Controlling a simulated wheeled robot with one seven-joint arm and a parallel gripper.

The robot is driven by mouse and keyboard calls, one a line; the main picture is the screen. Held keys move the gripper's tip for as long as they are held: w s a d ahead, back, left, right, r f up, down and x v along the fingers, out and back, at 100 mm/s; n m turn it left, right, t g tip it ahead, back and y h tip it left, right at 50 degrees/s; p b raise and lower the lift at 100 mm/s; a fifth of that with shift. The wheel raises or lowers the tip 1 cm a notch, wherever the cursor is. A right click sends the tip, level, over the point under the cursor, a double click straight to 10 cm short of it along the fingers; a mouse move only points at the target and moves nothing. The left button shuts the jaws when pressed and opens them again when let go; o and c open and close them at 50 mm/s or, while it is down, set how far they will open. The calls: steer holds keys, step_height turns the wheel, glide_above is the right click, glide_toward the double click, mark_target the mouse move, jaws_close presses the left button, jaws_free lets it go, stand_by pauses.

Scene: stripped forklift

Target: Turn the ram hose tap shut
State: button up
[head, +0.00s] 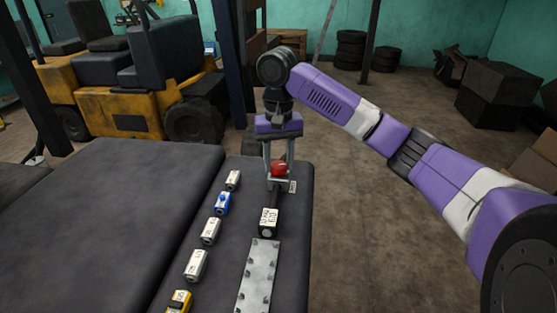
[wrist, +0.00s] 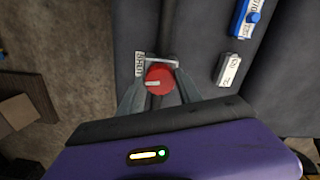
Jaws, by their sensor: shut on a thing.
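The tap has a round red knob (head: 279,168) with a pale pointer mark, on a small bracket at the far end of the dark bench top. In the wrist view the red knob (wrist: 159,79) sits between my two fingertips, and its pale mark lies roughly across the picture. My gripper (head: 279,170) reaches down from above and is shut on the knob.
A row of small white blocks, one with a blue knob (head: 223,203), runs left of the tap. A black block with a white label (head: 269,220) and a metal plate (head: 258,275) lie nearer. A yellow forklift (head: 120,85) stands behind. Open floor lies right of the bench.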

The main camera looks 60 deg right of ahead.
mark_target(279, 165)
steer(key=shift+m, duration=1)
steer(key=o, duration=1.4)
steer(key=shift+c, duration=0.2)
steer(key=shift+r, duration=0.1)
steer(key=shift+r+b, duration=0.4)
steer(key=shift+r, duration=3.45)
steer(key=shift+s, duration=0.1)
